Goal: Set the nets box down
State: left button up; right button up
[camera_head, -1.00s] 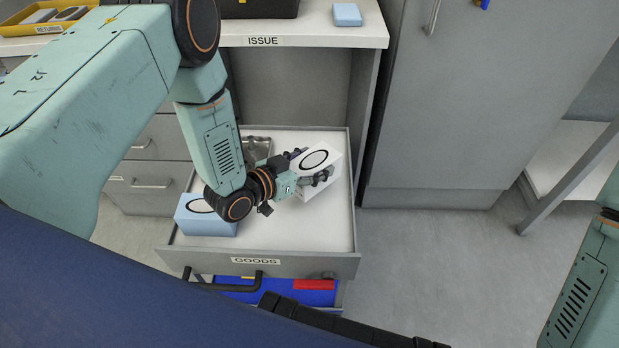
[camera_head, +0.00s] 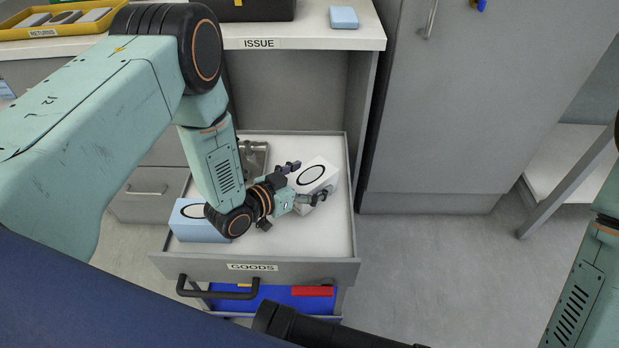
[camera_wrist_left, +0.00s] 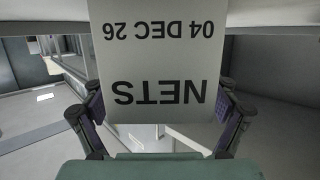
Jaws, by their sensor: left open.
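The nets box (camera_head: 318,172) is white with a black oval on it. It sits at an angle in the right part of the open GOODS drawer (camera_head: 310,238). In the left wrist view the nets box (camera_wrist_left: 155,60) shows the upside-down print "NETS 04 DEC 26". My left gripper (camera_head: 309,180) is open, with one finger on each side of the box's near end. In the wrist view there seem to be gaps between the fingers and the box. My right gripper is out of view; only part of my right arm shows at the right edge.
A light blue box (camera_head: 197,228) lies at the drawer's front left, and a metallic item (camera_head: 254,158) lies behind my left wrist. Below is a blue drawer or bin (camera_head: 270,298) with a red item. The ISSUE shelf (camera_head: 310,38) stands above the drawer's back.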

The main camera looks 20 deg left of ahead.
aim_at(310, 176)
pick_arm(q)
jog(key=shift+r, duration=0.15)
jog(key=p+v, duration=0.3)
jog(key=v, duration=0.3)
jog(key=shift+s+a+r, duration=0.1)
jog(key=shift+s, duration=0.05)
jog(key=shift+s+a, duration=0.25)
jog(key=shift+s, duration=0.3)
jog(key=b+x, duration=0.3)
jog(key=x, duration=0.5)
notch_tip(310, 176, up, 5)
jog(key=shift+s+a+r+p, duration=0.1)
jog(key=shift+s+r+p, duration=0.1)
jog(key=shift+p, duration=1.05)
jog(key=shift+r, duration=0.25)
